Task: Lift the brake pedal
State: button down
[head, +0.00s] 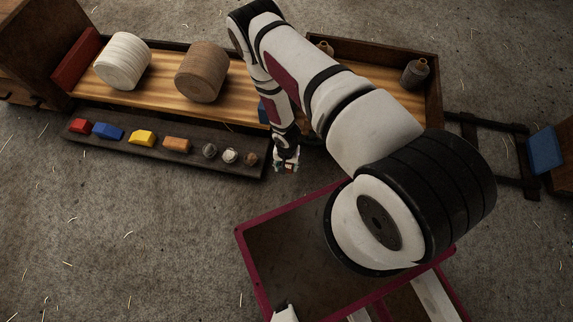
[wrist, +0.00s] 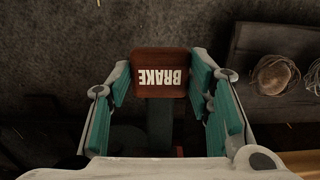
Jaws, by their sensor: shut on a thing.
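The brake pedal (wrist: 160,75) is a reddish-brown plate with white BRAKE lettering, upside down in the wrist view. It sits between the teal pads of my gripper (wrist: 160,82), one finger at each side edge, and my gripper is shut on it. In the head view my gripper (head: 286,163) points down just right of the end of the dark button shelf. The pedal is largely hidden by the gripper there. Whether the pedal is raised cannot be told.
A long wooden bench (head: 150,93) holds a white spool (head: 122,61) and a brown spool (head: 201,72). The dark shelf (head: 95,143) before it carries several coloured blocks and knobs. A blue pad (head: 545,150) is at right. Open floor (head: 150,240) lies at front left.

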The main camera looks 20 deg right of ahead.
jog(key=r, duration=0.2)
jog(key=p, duration=0.1)
jog(key=shift+w+d+r, duration=0.25)
jog(key=shift+w+r, duration=0.05)
jog(key=shift+r, duration=0.1)
jog(key=shift+w+r, duration=0.15)
jog(key=shift+r, duration=0.1)
jog(key=shift+w+d, duration=0.1)
jog(key=c, duration=0.8)
grip_release()
notch_tip(320, 180, up, 12)
